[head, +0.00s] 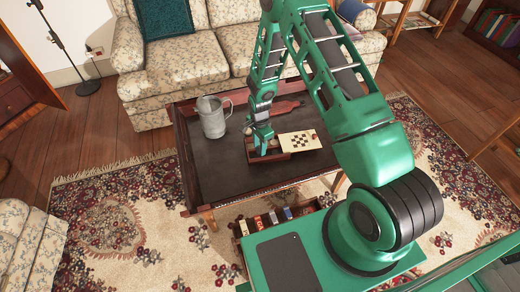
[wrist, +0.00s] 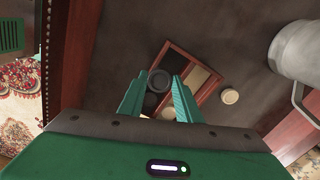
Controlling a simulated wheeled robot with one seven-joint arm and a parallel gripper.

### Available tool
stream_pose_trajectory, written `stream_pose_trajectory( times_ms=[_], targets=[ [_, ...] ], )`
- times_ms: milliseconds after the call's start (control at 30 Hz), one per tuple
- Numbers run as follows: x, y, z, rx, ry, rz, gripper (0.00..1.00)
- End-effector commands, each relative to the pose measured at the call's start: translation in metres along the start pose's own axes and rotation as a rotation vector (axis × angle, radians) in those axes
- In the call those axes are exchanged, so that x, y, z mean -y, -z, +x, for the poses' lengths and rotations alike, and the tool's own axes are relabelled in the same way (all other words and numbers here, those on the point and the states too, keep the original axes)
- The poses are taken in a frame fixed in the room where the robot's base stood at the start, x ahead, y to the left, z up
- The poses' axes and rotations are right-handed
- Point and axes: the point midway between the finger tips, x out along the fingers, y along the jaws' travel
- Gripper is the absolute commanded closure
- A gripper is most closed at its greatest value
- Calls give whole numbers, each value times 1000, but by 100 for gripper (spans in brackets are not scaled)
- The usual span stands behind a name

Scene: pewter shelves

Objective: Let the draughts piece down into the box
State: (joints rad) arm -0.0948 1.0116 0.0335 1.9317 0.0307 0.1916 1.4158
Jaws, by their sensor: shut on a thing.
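My gripper (wrist: 157,86) is shut on a dark round draughts piece (wrist: 159,79) in the wrist view. The piece sits between the fingertips, over the wooden box. The open box (wrist: 203,101) has a reddish rim and compartments, with a pale strip at one side and dark round shapes partly hidden by my fingers. I cannot tell how high the piece is above the box floor. In the head view my gripper (head: 262,144) points down at the left end of the box (head: 285,156), and the piece is hidden there. A checkered board or lid (head: 300,141) is at the box's right.
A pale draughts piece (wrist: 230,96) lies on the table beside the box. A grey metal jug (head: 212,120) stands left of my gripper. A red flat object (head: 285,107) lies behind the box. The dark table (head: 215,172) is clear at front left.

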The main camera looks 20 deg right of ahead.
Motion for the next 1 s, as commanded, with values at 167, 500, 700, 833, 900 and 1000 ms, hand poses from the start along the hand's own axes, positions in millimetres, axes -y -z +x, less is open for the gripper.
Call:
stream_pose_trajectory(
  times_ms=[167,500,700,833,900,1000],
  targets=[
    [11,5,4,-1,1,0,90],
    [11,5,21,0,-1,0,90],
    [11,5,24,-1,0,0,90],
    [11,5,24,-1,0,0,90],
    [11,5,24,-1,0,0,90],
    [11,5,24,-1,0,0,53]
  ],
)
